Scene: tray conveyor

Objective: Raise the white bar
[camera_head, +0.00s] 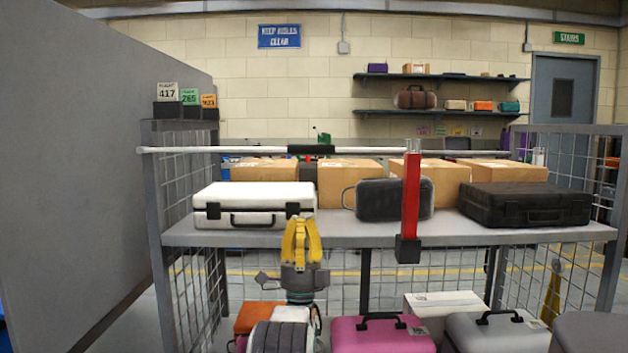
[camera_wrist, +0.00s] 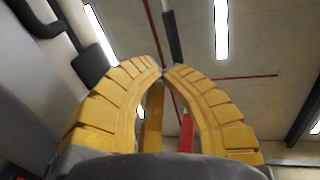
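The white bar (camera_head: 230,149) runs level across the top of the wire-sided shelf unit, with a black grip sleeve (camera_head: 311,149) on it. A red upright (camera_head: 411,195) with a black block (camera_head: 408,250) at its foot crosses the bar right of the sleeve. My gripper (camera_head: 301,221) points upward, in front of the shelf edge and well below the sleeve. Its yellow fingers are drawn together, with nothing seen held. The wrist view also shows my gripper (camera_wrist: 163,70), its curved fingertips nearly meeting. I cannot make out the bar there.
A white case (camera_head: 254,195), a dark grey case (camera_head: 385,199) and a black case (camera_head: 525,204) stand on the shelf (camera_head: 350,226), cardboard boxes (camera_head: 350,182) behind. Below are a pink case (camera_head: 382,335) and a grey case (camera_head: 495,333). A grey panel (camera_head: 80,170) stands at left.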

